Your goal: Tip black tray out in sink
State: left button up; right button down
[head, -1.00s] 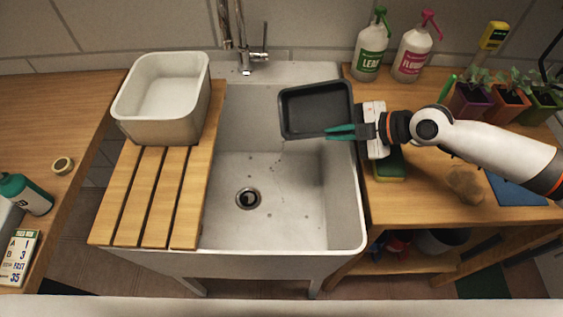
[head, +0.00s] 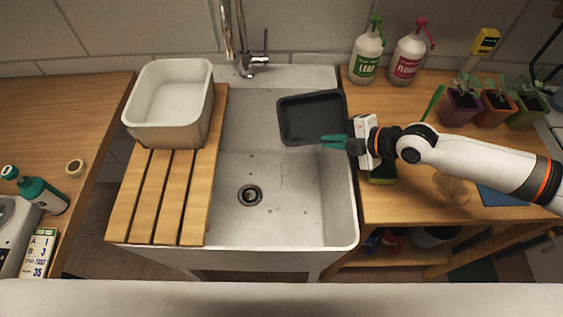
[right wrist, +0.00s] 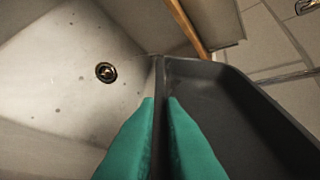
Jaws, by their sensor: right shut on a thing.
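The black tray (head: 311,118) is held over the back right part of the white sink (head: 279,217). Its inside faces the head camera and looks empty. My right gripper (head: 334,142) is shut on the tray's near rim at its right corner. In the right wrist view the green fingers (right wrist: 160,135) pinch the wall of the tray (right wrist: 225,105), with the sink floor to the left. Dark specks lie on the sink floor around the drain (head: 250,195). My left gripper is not in view.
A slatted wooden board (head: 164,196) covers the sink's left side, with a white tub (head: 168,139) on it. The faucet (head: 252,62) stands behind the sink. Spray bottles (head: 368,54), potted seedlings (head: 495,107) and a sponge (head: 382,176) are on the right counter.

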jog(key=t+p, duration=0.1)
jog(key=s+n+t+h+p, duration=0.1)
jog(key=p, duration=0.1)
jog(key=shift+s+a+f+n, duration=0.2)
jog(key=shift+s+a+n, duration=0.05)
jog(key=shift+a+n, duration=0.1)
